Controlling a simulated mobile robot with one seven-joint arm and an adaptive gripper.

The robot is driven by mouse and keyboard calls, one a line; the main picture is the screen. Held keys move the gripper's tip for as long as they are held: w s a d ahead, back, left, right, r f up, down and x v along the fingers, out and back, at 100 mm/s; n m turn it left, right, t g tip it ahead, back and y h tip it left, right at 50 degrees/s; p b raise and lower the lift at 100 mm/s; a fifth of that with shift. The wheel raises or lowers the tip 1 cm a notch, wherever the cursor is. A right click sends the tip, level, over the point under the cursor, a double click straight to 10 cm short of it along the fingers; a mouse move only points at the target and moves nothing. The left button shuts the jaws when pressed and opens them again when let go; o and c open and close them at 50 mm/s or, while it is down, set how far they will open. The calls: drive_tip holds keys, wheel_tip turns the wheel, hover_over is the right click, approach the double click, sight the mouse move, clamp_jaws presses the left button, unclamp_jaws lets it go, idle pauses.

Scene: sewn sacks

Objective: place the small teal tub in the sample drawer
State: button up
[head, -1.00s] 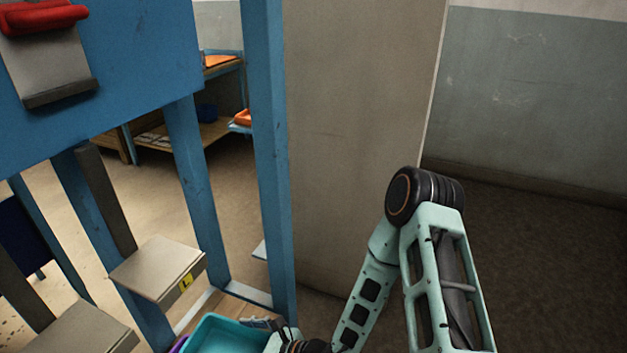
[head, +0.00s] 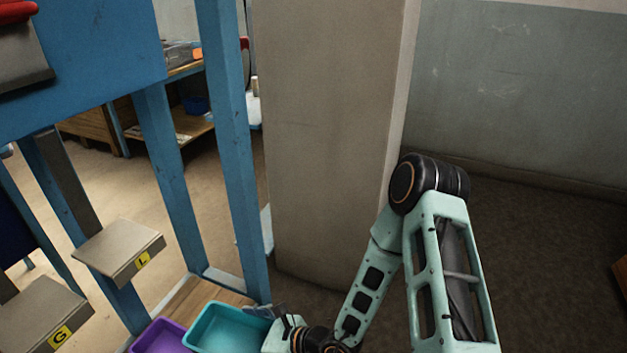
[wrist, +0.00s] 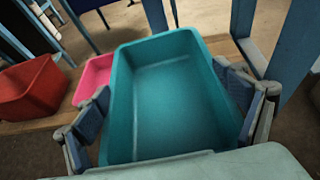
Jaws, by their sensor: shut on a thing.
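The small teal tub (head: 230,329) is at the bottom of the head view, its open top facing up. In the wrist view the tub (wrist: 172,100) fills the middle and looks empty. My gripper (wrist: 172,108) is shut on the tub, with a dark pad at its left and right sides. In the head view my gripper (head: 272,314) is partly cut off and hidden. I cannot tell whether the tub touches the wooden board. I cannot make out which thing is the sample drawer.
A purple tub (head: 160,338) is left of the teal one. The wrist view shows a pink tub (wrist: 95,78) and a red tub (wrist: 33,88) on a wooden board (wrist: 28,132). Blue posts (head: 232,150) stand close by. Grey blocks labelled L (head: 120,252) and G (head: 48,315) are left. A pillar (head: 330,140) stands behind.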

drive_tip(key=w+d+r+m+t, duration=0.1)
drive_tip(key=w+d+r+t, duration=0.1)
drive_tip(key=w+d+r, duration=1)
drive_tip(key=s+d+r+m+t+h, duration=0.1)
drive_tip(key=d+r, duration=0.4)
drive_tip(key=d, duration=0.5)
drive_tip(key=d+r+m+h, duration=0.1)
drive_tip(key=d+r, duration=0.4)
drive_tip(key=d, duration=0.5)
wheel_tip(320, 180, up, 19)
drive_tip(key=p, duration=2.6)
drive_tip(key=shift+a+r, duration=0.2)
drive_tip(key=shift+a, duration=0.05)
